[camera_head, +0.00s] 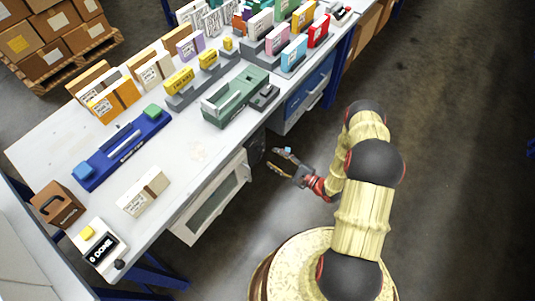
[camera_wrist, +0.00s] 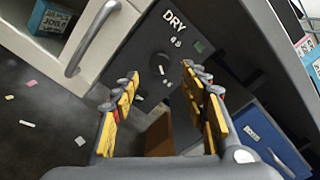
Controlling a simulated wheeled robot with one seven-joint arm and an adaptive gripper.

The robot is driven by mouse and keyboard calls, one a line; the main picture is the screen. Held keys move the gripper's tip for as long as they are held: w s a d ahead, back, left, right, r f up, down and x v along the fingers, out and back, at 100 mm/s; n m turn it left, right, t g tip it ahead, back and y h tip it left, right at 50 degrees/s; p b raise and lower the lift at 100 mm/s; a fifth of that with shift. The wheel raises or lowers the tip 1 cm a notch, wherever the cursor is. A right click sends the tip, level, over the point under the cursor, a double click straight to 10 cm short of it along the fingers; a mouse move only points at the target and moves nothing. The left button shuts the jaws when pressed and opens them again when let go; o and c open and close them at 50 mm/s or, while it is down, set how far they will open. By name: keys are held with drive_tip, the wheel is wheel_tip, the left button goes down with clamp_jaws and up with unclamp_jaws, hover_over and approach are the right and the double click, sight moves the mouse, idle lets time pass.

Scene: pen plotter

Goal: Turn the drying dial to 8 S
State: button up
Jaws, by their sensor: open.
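The drying dial (camera_wrist: 160,64) is a dark round knob with a small white pointer mark, on a dark panel (camera_wrist: 130,50) under white letters reading DRY. A small white reading by it looks like 4 S. In the wrist view my gripper (camera_wrist: 160,74) is open, with its yellow-padded fingers on either side of the dial and a gap to each. I cannot tell whether the fingertips reach the knob's depth. In the head view my gripper (camera_head: 272,160) is just right of the dark panel (camera_head: 255,147) below the table edge; the dial is too small to make out there.
A white-framed cabinet door (camera_head: 212,205) with a bar handle (camera_wrist: 92,38) is left of the panel. A blue drawer (camera_head: 306,88) is to its right. The white table (camera_head: 190,150) above holds several boxes and devices. The floor right of my arm is clear.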

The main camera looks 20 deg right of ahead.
drive_tip(key=shift+v, duration=2.7)
